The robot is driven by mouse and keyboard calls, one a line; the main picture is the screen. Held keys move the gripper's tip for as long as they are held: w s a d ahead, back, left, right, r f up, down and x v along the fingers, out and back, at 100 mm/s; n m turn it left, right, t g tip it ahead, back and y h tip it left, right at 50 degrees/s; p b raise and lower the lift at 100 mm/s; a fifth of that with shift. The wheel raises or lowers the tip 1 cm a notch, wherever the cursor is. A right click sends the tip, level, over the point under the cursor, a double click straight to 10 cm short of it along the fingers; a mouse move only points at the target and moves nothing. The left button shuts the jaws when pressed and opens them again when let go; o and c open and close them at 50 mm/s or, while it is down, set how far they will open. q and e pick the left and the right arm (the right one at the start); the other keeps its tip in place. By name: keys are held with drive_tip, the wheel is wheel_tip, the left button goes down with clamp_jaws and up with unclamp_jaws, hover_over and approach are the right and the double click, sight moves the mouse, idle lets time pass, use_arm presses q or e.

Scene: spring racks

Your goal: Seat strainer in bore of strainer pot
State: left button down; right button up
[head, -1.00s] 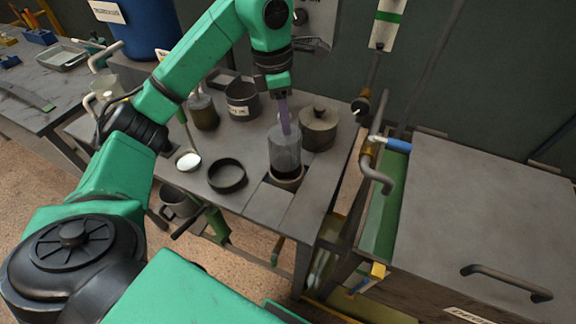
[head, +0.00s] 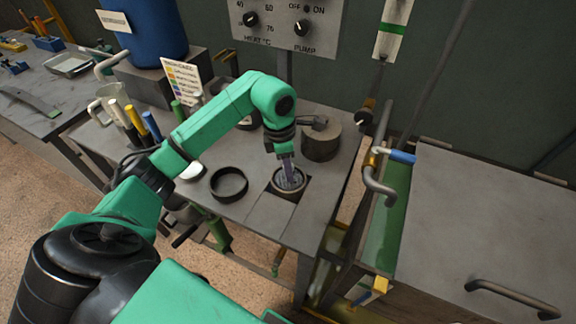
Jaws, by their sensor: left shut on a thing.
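The strainer (head: 290,179) is a grey mesh cylinder with a purple upright handle. It now sits low inside the round bore of the strainer pot (head: 289,198), which is set in the bench top; only its top shows inside the pot's rim. Whether it rests on the bottom or seat is hidden. My left gripper (head: 286,157) is just above the bore, pointing down, and is shut on the strainer's handle. My right gripper is not in view.
A black ring (head: 229,184) lies on the bench left of the bore. A lidded grey pot (head: 321,142) stands close behind on the right. Colored-handled tools (head: 130,116) stand at the left. A pipe with a blue-handled valve (head: 402,156) rises at the bench's right edge.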

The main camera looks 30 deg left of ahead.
use_arm(q)
drive_tip(key=c, duration=1)
unclamp_jaws()
drive_tip(key=shift+f, duration=0.15)
drive_tip(key=o, duration=0.5)
drive_tip(key=shift+c, duration=0.2)
drive_tip(key=shift+r, duration=0.5)
drive_tip(key=r, duration=0.2)
drive_tip(key=r+b, duration=0.1)
drive_tip(key=r, duration=0.2)
drive_tip(key=shift+s+a+r+b, duration=0.15)
drive_tip(key=shift+a+r+b, duration=0.15)
drive_tip(key=shift+r, duration=0.05)
wheel_tip(320, 180, up, 5)
hover_over(283, 179)
drive_tip(key=shift+s+r+p, duration=0.1)
drive_tip(key=shift+r+p, duration=0.2)
drive_tip(key=shift+r, duration=0.05)
